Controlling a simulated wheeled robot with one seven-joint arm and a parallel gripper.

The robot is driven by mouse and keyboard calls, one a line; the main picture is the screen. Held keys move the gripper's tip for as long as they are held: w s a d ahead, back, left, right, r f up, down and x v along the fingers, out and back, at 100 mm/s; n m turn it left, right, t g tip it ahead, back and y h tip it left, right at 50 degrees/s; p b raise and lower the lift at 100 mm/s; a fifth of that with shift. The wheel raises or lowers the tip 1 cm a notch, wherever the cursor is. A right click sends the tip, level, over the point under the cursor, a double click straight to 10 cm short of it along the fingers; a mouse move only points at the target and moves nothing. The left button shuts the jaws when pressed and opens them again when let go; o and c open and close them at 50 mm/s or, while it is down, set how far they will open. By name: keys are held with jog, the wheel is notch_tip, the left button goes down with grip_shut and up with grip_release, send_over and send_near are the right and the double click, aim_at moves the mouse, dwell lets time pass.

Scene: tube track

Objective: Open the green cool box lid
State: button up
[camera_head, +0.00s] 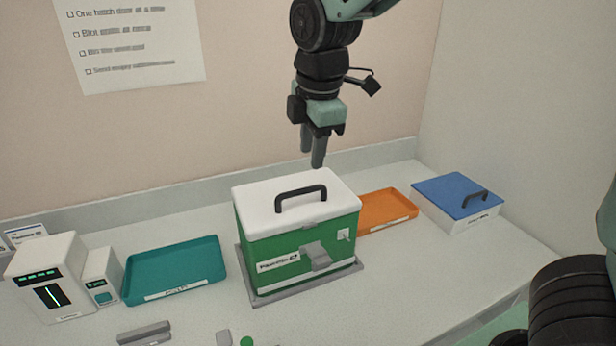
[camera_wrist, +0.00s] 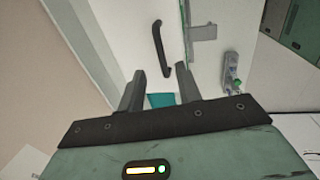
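The green cool box (camera_head: 300,258) stands upright on a grey base tray on the counter. Its white lid (camera_head: 261,203) lies closed on top, with a black handle (camera_head: 301,197) arching over it and a grey latch on the front. The handle also shows in the wrist view (camera_wrist: 161,50), ahead of the fingers. My gripper (camera_head: 312,160) hangs pointing down above the back of the lid, apart from the handle. In the wrist view its two fingers (camera_wrist: 158,84) stand apart with nothing between them.
A teal tray (camera_head: 176,268) and white devices (camera_head: 50,278) stand left of the box. An orange tray (camera_head: 386,209) and a blue-lidded white box (camera_head: 458,203) are to the right. Small items lie at the front edge. The wall rises close behind.

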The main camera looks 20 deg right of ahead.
aim_at(308, 188)
jog(key=f, duration=0.2)
jog(key=w+f, duration=0.1)
jog(key=f, duration=0.2)
jog(key=f+p, duration=0.1)
jog(key=f, duration=0.2)
jog(key=shift+w, duration=0.3)
grip_shut()
